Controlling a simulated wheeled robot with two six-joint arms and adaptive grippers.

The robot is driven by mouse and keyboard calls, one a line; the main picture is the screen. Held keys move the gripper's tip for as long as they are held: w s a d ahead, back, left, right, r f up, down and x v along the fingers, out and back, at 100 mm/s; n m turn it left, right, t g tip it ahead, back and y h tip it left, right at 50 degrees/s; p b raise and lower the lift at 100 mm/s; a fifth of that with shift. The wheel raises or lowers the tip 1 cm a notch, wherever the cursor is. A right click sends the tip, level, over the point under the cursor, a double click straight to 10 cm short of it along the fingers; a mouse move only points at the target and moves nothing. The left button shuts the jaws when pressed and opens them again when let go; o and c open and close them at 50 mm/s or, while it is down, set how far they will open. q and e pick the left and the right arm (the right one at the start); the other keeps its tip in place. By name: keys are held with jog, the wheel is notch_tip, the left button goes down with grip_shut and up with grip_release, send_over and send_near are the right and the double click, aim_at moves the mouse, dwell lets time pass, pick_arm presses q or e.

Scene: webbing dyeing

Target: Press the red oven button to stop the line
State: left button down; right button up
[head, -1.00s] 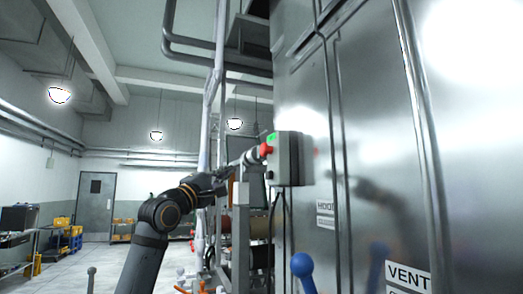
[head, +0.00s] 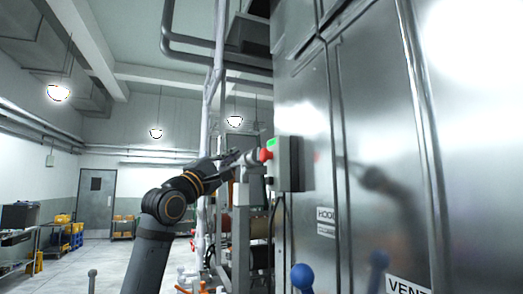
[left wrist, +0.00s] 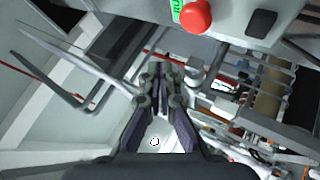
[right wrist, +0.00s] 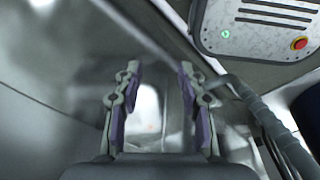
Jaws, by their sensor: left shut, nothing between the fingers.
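The red button (head: 265,155) sticks out from the left side of a grey control box (head: 291,164) on the oven front, beside a green label (head: 270,142). My left gripper (head: 238,153) is shut and empty. In the head view it appears left of the button, at about its height. In the left wrist view the red button (left wrist: 197,15) is at the top edge, above and right of the shut fingertips (left wrist: 158,70), with a visible gap. My right gripper (right wrist: 156,72) shows only in its wrist view, its fingers apart and empty.
The steel oven doors (head: 382,130) fill the right side and reflect my arm. A grey post (head: 241,215) stands below my left gripper. A blue ball-ended handle (head: 303,277) is at the bottom.

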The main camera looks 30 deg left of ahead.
aim_at(261, 152)
pick_arm(q)
jog(key=shift+w+d+p, duration=0.95)
jog(key=shift+w+d, duration=0.65)
jog(key=shift+w, duration=0.25)
jog(key=shift+w+d, duration=0.3)
jog(key=shift+w, duration=0.05)
jog(key=shift+w+d+p, duration=0.35)
jog(key=shift+w+p, duration=0.05)
dwell(0.9)
jog(key=shift+s+a, duration=0.1)
dwell(0.3)
jog(key=shift+s+a+b, duration=0.55)
jog(key=shift+s+b, duration=0.1)
